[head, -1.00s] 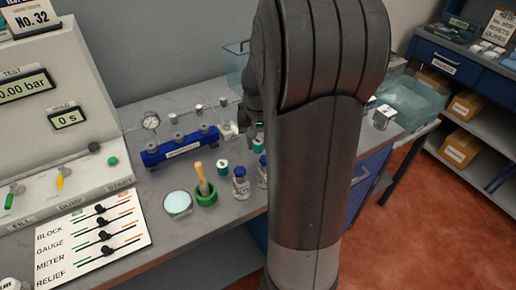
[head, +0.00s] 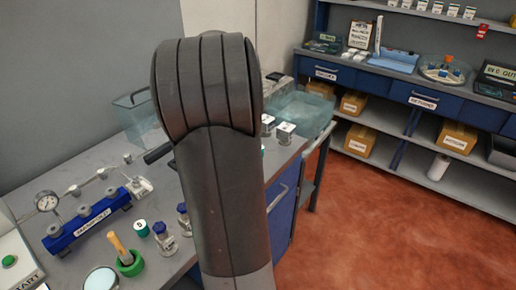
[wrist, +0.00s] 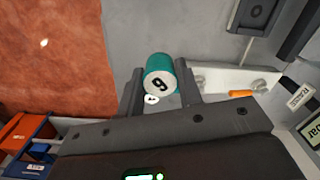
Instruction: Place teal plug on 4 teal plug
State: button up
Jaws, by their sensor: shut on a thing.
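In the wrist view a teal plug (wrist: 158,64) with a pale numbered end sits between the two fingers of my gripper (wrist: 160,78), which is shut on it. The number looks like a 6 or a 9; I cannot tell which. In the head view my arm hides most of the gripper and the held plug. Another teal plug (head: 141,229) with a marked white top stands on the bench near the blue manifold; its number is too small to read surely. A sliver of teal shows at the right edge of my arm. I cannot pick out a plug marked 4.
The blue manifold (head: 88,222), a green mortar with pestle (head: 128,262), a round dish (head: 101,279) and blue-capped bottles (head: 165,240) crowd the bench. Clear bins (head: 300,113) stand at the back. Shelves with boxes (head: 458,138) line the right, with open red floor before them.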

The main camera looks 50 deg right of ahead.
jog(key=s+d+r+m, duration=0.3)
jog(key=s+d+m, duration=0.5)
jog(key=s+d, duration=0.55)
jog(key=w+f, duration=0.2)
jog(key=w, duration=0.2)
jog(key=w+f, duration=0.3)
jog(key=w, duration=0.1)
jog(key=w+f, duration=0.2)
jog(key=w, duration=0.2)
jog(key=shift+w+d+f, duration=0.15)
jog(key=shift+w+d, duration=0.1)
jog(key=shift+f, duration=2)
jog(key=shift+f, duration=0.1)
jog(key=o, duration=1)
notch_tip(320, 180, up, 12)
jog(key=shift+r, duration=0.15)
